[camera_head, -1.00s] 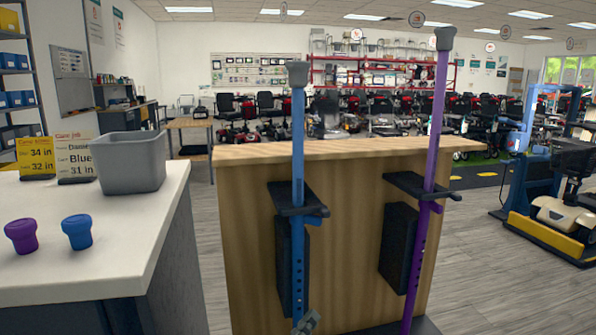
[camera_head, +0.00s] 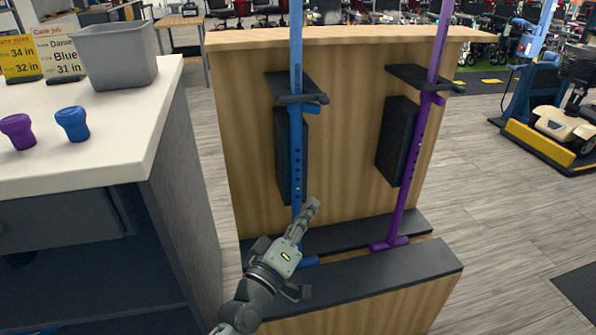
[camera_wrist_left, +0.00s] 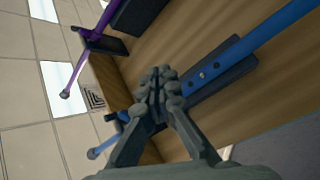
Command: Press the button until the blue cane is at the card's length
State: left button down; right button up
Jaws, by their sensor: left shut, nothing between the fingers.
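The blue cane (camera_head: 297,150) stands upright in the wooden stand, held by a black bracket, with a row of holes along its lower shaft. It also crosses the left wrist view (camera_wrist_left: 270,32). The purple cane (camera_head: 421,130) stands slightly tilted to its right. My left gripper (camera_head: 309,208) is shut and empty, close beside the lower shaft of the blue cane; I cannot tell whether it touches. In the left wrist view its fingers (camera_wrist_left: 157,90) are together in front of the stand. The card (camera_head: 60,52) reads Daniel, Blue, 31 in. My right gripper is not in view.
A white counter (camera_head: 110,145) on the left holds a grey bin (camera_head: 112,60), a yellow sign (camera_head: 19,58), a purple grip (camera_head: 18,131) and a blue grip (camera_head: 73,123). The wooden stand (camera_head: 350,60) has a black base ledge. Floor is clear to the right, before a blue and yellow lift (camera_head: 545,145).

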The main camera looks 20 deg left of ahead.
aim_at(298, 189)
pick_arm(q)
jog(key=s+n+t, duration=0.1)
jog(key=s+d+f+n+t, duration=0.1)
jog(key=s+f+n+t+b, duration=0.1)
jog(key=shift+s+d+f+n, duration=0.25)
jog(key=shift+s+n, duration=0.05)
jog(key=shift+n, duration=0.1)
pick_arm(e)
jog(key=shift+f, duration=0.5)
pick_arm(q)
jog(key=w+a+b, duration=0.3)
jog(key=w+a, duration=0.2)
jog(key=w, duration=0.2)
jog(key=shift+w, duration=0.25)
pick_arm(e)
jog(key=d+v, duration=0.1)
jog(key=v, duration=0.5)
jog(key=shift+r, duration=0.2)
pick_arm(q)
jog(key=shift+d, duration=0.1)
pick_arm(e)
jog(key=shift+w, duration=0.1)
